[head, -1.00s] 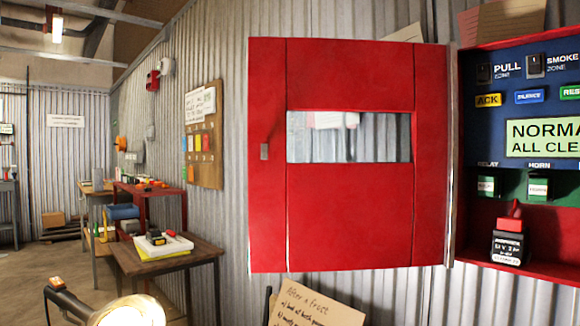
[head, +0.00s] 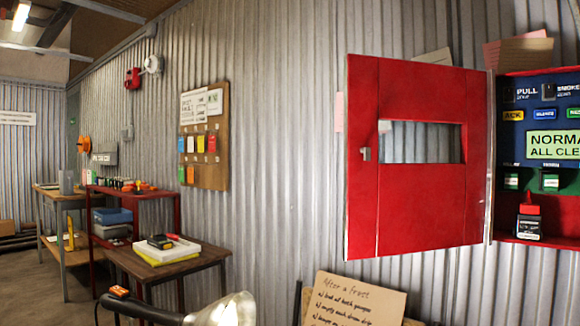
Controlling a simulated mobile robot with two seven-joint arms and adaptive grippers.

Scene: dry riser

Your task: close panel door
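The red panel door (head: 420,205) stands swung wide open to the left of the red panel box (head: 540,70), hinged at the box's left edge. The door has a glass window (head: 420,142) and a small grey latch (head: 365,154) near its free left edge. The open box shows a blue control face with a green display (head: 553,145) reading "NORMA... ALL CLE...", cut off by the picture's right edge. Neither of my grippers is in view.
A cardboard sign (head: 355,300) stands below the door. A pegboard (head: 205,140) hangs on the corrugated wall.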

